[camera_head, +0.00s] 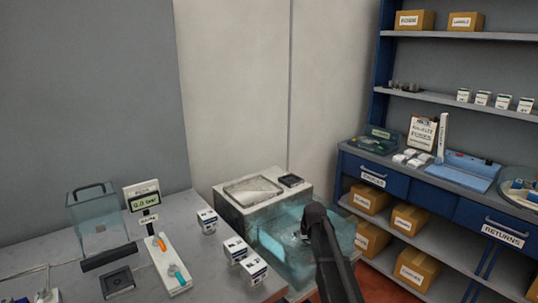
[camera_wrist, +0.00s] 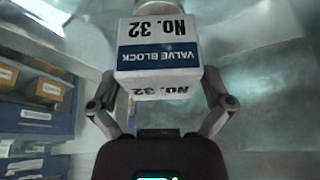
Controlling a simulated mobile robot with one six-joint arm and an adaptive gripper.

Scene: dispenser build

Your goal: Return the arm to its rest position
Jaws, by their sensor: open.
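My arm reaches down at the lower middle of the head view, with my gripper (camera_head: 305,234) at a clear teal-tinted bin (camera_head: 275,243). In the wrist view my gripper (camera_wrist: 160,88) is open, one finger on each side of a white box (camera_wrist: 158,75) labelled "VALVE BLOCK NO. 32", which appears upside down. I cannot tell whether the fingers touch the box. In the head view that box is hidden or too small to make out at the gripper.
A grey bench (camera_head: 200,262) at left holds small white boxes (camera_head: 253,269), a display post (camera_head: 142,196) and a clear case (camera_head: 95,215). A white machine (camera_head: 232,212) stands behind the bin. A blue shelf unit (camera_head: 420,190) with cartons is at right.

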